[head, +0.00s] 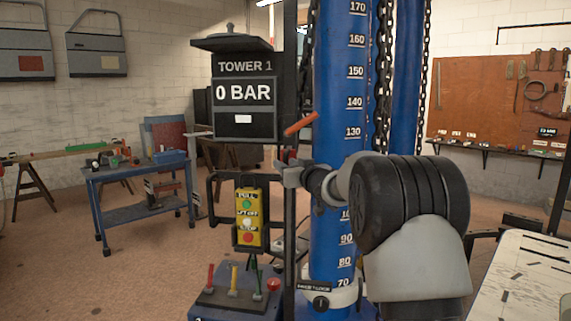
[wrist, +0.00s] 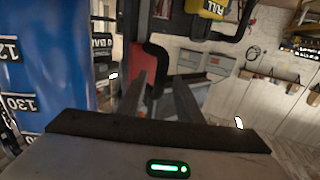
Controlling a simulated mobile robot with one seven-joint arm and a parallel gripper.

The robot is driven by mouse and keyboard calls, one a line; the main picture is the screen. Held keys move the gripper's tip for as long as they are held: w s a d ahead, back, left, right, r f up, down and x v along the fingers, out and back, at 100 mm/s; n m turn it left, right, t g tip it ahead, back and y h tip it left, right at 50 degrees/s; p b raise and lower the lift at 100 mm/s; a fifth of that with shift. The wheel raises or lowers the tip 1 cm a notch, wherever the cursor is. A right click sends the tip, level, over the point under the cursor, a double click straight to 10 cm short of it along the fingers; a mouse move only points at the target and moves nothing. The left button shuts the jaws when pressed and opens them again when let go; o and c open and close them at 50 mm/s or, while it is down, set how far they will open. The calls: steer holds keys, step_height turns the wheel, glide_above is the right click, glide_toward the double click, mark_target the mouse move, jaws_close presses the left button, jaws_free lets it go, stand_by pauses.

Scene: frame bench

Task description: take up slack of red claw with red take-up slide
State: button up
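In the head view, my gripper (head: 287,177) is at the front of the blue tower column (head: 340,60), below an orange-red bar (head: 300,124) that sticks out to the left. In the wrist view, the two fingers of my gripper (wrist: 160,92) stand apart. A red block (wrist: 145,52) with a bent black bar (wrist: 158,62) lies just beyond and between the fingertips. I cannot tell whether the fingers touch it. I cannot tell for sure which red part is the claw and which the take-up slide. My arm hides part of the column.
A display (head: 243,93) reads TOWER 1, 0 BAR. A yellow pendant (head: 250,217) hangs below it. Red, yellow and green levers (head: 234,281) stand on a blue box at the bottom. Chains (head: 383,60) hang by the column. A blue cart (head: 140,185) stands left; a light table (head: 525,280) is right.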

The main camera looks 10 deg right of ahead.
steer(key=shift+w+a, duration=0.2)
steer(key=shift+w, duration=0.45)
jaws_close()
steer(key=shift+f, duration=0.1)
